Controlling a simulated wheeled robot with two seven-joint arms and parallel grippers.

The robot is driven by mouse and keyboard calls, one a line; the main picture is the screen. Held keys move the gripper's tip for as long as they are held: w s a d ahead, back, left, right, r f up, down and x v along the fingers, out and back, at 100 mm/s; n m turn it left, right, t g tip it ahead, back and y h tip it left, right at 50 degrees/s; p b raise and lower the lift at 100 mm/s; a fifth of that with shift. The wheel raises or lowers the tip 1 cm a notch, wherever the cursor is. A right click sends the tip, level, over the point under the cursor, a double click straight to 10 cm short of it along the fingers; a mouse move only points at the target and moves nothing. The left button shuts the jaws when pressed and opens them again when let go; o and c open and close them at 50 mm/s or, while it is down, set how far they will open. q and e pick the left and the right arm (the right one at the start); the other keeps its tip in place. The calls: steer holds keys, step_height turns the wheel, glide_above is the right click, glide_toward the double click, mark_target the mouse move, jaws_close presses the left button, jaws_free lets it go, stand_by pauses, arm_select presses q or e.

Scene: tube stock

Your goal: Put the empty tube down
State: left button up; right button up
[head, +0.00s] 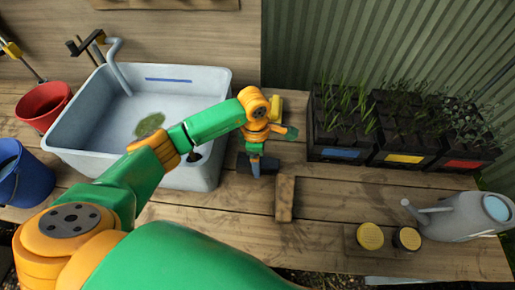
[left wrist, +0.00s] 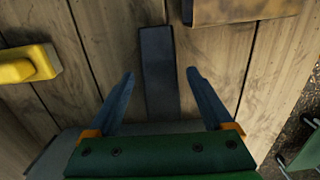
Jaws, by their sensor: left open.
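A dark grey, long narrow piece, which looks like the empty tube (left wrist: 158,65), lies on the wooden bench in the left wrist view. My left gripper (left wrist: 163,90) is open, with one blue finger on each side of it and visible gaps between. In the head view my left gripper (head: 256,170) is low over the bench, just right of the sink, with the dark piece (head: 271,166) partly hidden behind it. I cannot tell its exact shape or open end. My right gripper is in neither view.
The grey sink (head: 222,115) is close on the left. A wooden block (head: 284,198) lies just right, a yellow object (head: 276,104) behind. Dark plant crates (head: 340,154) stand at back right. Two round yellow-topped items (head: 370,236) and a watering can (head: 462,217) are front right.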

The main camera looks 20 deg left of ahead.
arm_select(q)
step_height(320, 180, up, 11)
steer(key=b, duration=0.2)
steer(key=shift+a, duration=0.3)
steer(key=shift+s+f, duration=0.1)
steer(key=shift+f, duration=0.05)
